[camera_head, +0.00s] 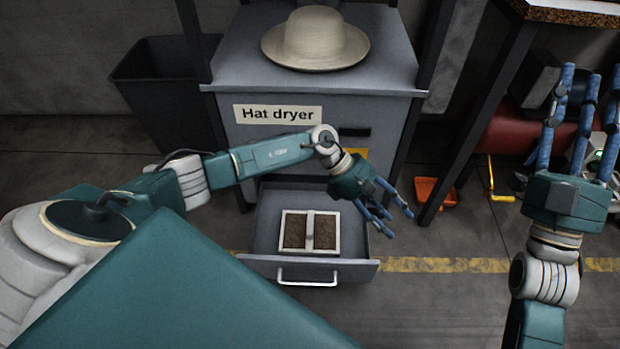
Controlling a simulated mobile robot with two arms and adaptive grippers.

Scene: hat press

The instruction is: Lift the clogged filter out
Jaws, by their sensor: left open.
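The clogged filter (294,231) is a white-framed rectangle with brown, dirty-looking panels and a pale bar across its middle. It lies in the open lower drawer (262,226) of the grey hat dryer (350,85). My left gripper (391,215) is open and empty, with blue fingers pointing down and right. It is above and to the right of the filter in the picture, near the drawer's right side, apart from the filter bar. My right gripper (578,125) is raised at the right edge, fingers up and spread, empty, far from the drawer.
A beige hat (315,40) rests on top of the dryer. A dark open bin (160,90) stands to the left. A table with dark legs (475,115) stands at the right, with a red object (490,131) and an orange dustpan-like item (435,191) near it. The drawer handle (307,278) faces me.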

